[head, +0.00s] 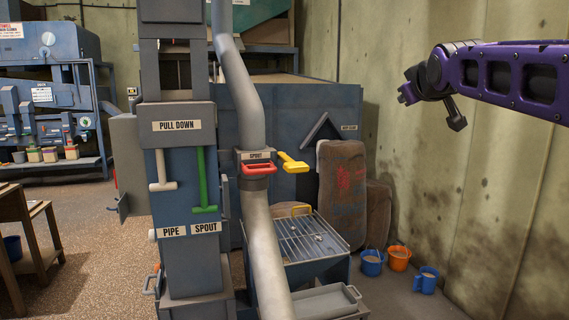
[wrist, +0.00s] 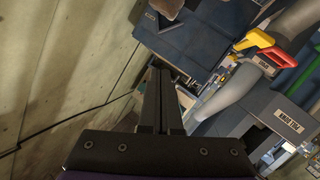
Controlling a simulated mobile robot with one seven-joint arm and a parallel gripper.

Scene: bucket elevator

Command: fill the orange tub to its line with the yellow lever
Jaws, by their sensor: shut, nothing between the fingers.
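The orange tub (head: 399,260) stands on the floor at the lower right in the head view, between two blue tubs. Its inside looks pale, but its line and fill level are too small to tell. The yellow lever (head: 292,163) sticks out to the right of the pipe at the SPOUT label, just beside a red handle (head: 259,169). The lever also shows at the upper right in the wrist view (wrist: 254,40). My gripper (wrist: 160,82) is shut and empty, apart from the lever. My purple arm reaches in from the upper right in the head view.
Blue tubs (head: 372,263) and (head: 427,281) flank the orange one. A slatted grate (head: 308,238) lies under the lever. White (head: 161,172) and green (head: 204,180) pull handles hang on the column. Sacks (head: 342,195) lean behind. A concrete wall (head: 480,190) bounds the right side.

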